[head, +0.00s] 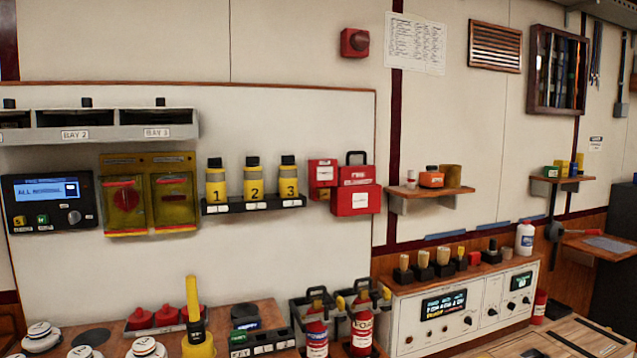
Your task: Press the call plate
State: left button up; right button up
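I cannot pick out a thing clearly marked as the call plate. A red square wall unit (355,42) with a round darker front is fixed high on the pale wall, left of a printed sheet. No lettering on it is readable, so I cannot tell if it is the call plate. A dark panel (52,203) at the left has a lit blue screen reading "ALL NORMAL", small yellow and green buttons and a knob. Neither of my grippers shows in the head view.
Yellow canisters numbered 1 to 3 (254,180) stand on a wall shelf. Yellow boxes with red dials (150,195) hang left of them. Red extinguishers (316,334) stand in black racks below. A white console (465,308) and a wooden shelf (430,192) are at the right.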

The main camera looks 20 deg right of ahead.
aim_at(322, 173)
jog(key=i+l+u, duration=0.15)
jog(key=l, duration=0.5)
jog(key=i+l+u, duration=0.1)
jog(key=l, duration=0.55)
jog(key=i+l+u, duration=0.15)
jog(key=l, duration=0.5)
